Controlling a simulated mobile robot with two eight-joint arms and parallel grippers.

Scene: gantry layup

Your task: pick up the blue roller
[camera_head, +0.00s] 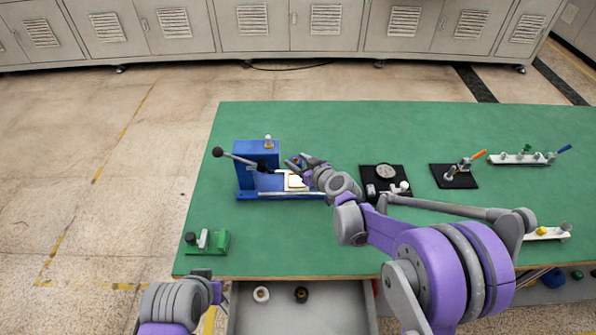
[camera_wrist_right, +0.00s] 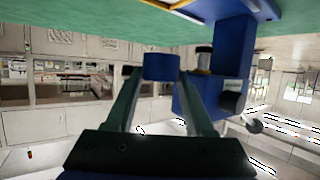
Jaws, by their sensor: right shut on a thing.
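In the right wrist view, my right gripper (camera_wrist_right: 160,85) is shut on the blue roller (camera_wrist_right: 161,67), a short blue cylinder between its fingertips. In the head view my right gripper (camera_head: 300,167) is over the right part of the blue press-like fixture (camera_head: 245,178). The roller is too small and covered to make out clearly there. The fixture also shows beside the roller in the right wrist view (camera_wrist_right: 232,50). My left gripper (camera_head: 216,292) is low at the table's front left edge; its fingers do not show clearly.
The green table (camera_head: 330,235) holds a small green clamp (camera_head: 208,241) at front left. Black-based fixtures (camera_head: 454,176) and a white strip with clamps (camera_head: 520,158) stand to the right. An open grey drawer (camera_head: 285,318) with small rings is below the front edge.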

